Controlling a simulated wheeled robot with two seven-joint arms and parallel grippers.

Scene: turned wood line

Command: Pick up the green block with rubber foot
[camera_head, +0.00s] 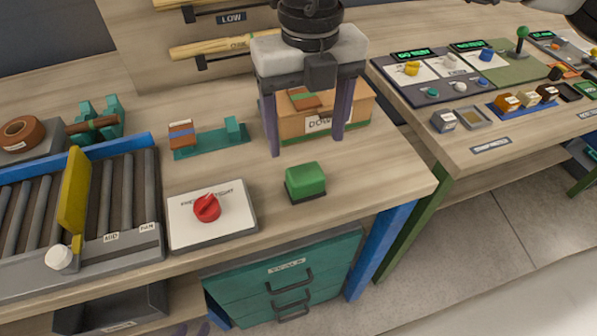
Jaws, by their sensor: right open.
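The green block with rubber foot (305,180) sits upright on the wooden bench near its front edge, its dark foot underneath. My left gripper (306,145) hangs over the bench, pointing down, with its two dark fingers wide apart. It is behind the block and higher in the picture, apart from it, with nothing held between the fingers. Part of my right arm's end (582,18) shows at the top right corner; its fingertips are cut off or hidden.
A panel with a red knob (207,207) lies left of the block. A wooden box (356,112) stands behind the left gripper's fingers. A teal fixture (212,141) and a roller conveyor (109,205) are further left. The bench right of the block is clear.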

